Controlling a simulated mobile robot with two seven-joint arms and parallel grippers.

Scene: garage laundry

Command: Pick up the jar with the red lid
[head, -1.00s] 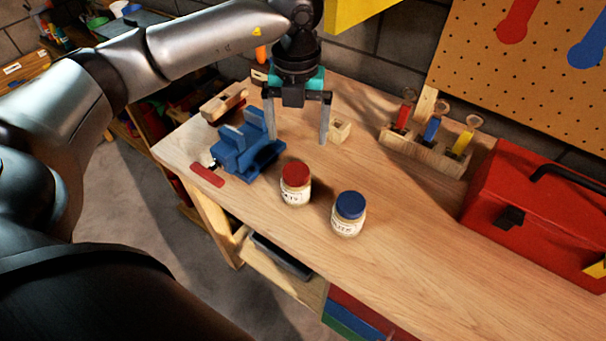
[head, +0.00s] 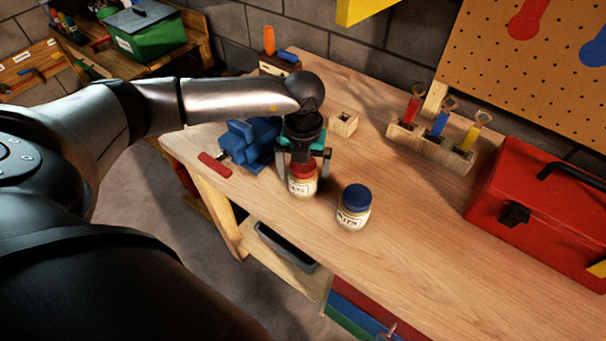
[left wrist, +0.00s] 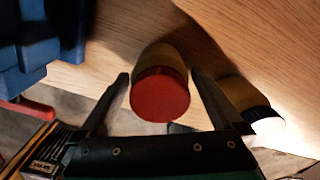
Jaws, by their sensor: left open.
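The jar with the red lid (head: 302,187) stands upright on the wooden workbench, directly below my left gripper (head: 304,176). In the left wrist view the red lid (left wrist: 160,97) shows between the two fingers of the left gripper (left wrist: 160,95). The gripper is open, with one finger on each side of the jar and visible gaps to it. The jar with the blue lid (head: 354,207) stands upright just to the right; it also shows in the left wrist view (left wrist: 238,95). My right gripper is not in view.
A blue vise (head: 248,142) with a red handle stands close on the left. A small wooden block (head: 344,123) is behind. A wooden tool rack (head: 432,146) and a red toolbox (head: 535,195) are to the right. Bare bench top lies between the jars and toolbox.

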